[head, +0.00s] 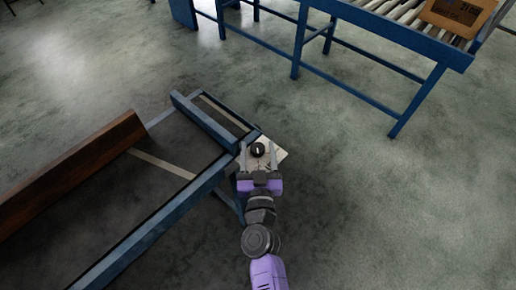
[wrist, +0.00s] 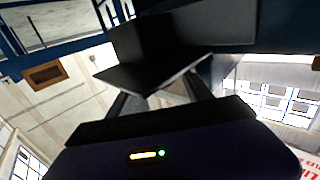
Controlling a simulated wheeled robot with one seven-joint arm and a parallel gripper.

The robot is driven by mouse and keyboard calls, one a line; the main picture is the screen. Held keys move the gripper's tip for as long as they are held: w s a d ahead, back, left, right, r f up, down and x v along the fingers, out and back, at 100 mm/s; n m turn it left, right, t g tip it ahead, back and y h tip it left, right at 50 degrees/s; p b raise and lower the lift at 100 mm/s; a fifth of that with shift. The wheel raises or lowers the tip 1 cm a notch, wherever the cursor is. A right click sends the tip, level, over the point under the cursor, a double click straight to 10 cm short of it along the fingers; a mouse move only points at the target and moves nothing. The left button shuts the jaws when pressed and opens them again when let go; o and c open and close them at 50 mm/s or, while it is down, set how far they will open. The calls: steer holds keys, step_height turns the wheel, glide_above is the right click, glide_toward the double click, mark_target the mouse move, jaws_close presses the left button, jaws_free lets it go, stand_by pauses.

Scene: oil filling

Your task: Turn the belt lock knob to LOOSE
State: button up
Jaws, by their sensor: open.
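The belt lock knob (head: 257,149) is a small round black knob with a light mark on it, in the head view. It sits on a pale plate (head: 280,157) at the corner of a blue frame. My gripper (head: 258,148) is open, with one finger on each side of the knob. I cannot tell whether either finger touches it. The mark's lettering and direction are too small to read. In the wrist view, large dark shapes fill the middle above my gripper body, and I cannot make out the knob there.
A blue-framed bench with a dark belt surface (head: 110,195) and a brown board (head: 75,172) lies left of my gripper. A blue roller conveyor (head: 375,30) carrying a cardboard box (head: 458,16) stands at the upper right. The floor (head: 400,210) at right is clear.

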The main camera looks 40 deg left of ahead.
steer(key=shift+w+a, duration=0.4)
steer(key=shift+w, duration=0.05)
jaws_close()
